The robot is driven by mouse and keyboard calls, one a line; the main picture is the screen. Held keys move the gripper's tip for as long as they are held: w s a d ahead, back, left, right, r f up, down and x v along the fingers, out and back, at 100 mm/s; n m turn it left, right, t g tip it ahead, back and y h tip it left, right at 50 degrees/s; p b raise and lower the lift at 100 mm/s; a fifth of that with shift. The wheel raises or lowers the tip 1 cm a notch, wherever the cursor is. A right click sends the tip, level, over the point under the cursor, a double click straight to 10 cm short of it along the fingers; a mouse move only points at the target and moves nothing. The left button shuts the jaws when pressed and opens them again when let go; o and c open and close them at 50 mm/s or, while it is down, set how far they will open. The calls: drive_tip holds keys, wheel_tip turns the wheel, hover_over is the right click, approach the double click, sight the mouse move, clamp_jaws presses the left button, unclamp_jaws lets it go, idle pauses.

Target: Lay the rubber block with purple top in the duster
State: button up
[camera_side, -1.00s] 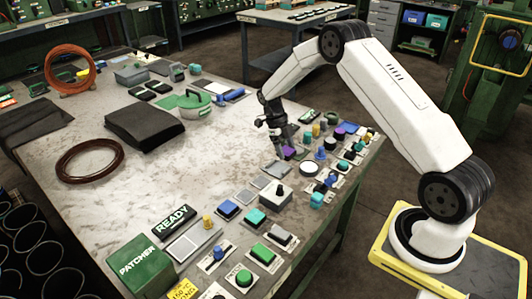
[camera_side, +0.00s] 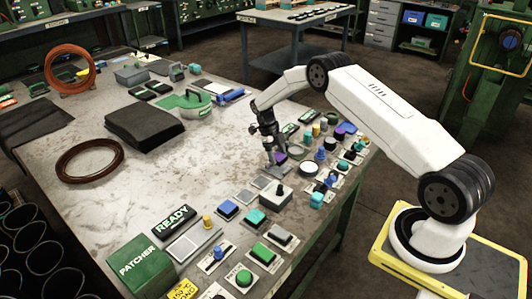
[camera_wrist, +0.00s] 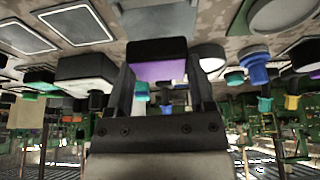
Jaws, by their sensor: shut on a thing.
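My gripper (camera_side: 272,156) is over the far right part of the bench, pointing down. It is shut on the rubber block with purple top (camera_side: 281,157). In the wrist view the block shows its purple face (camera_wrist: 160,71) and a dark side between my two fingers (camera_wrist: 161,88). In the side view the fingers partly hide the block, and I cannot tell how far it is above the bench. I see no readable duster label, so I cannot tell which station is the duster.
The middle of the bench is clear.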

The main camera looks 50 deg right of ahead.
drive_tip(key=shift+w+f, duration=0.1)
drive_tip(key=shift+f, duration=1.5)
drive_tip(key=shift+f, duration=0.1)
drive_tip(key=o, duration=1.3)
drive_tip(key=shift+o, duration=0.2)
drive_tip(key=v, duration=1.2)
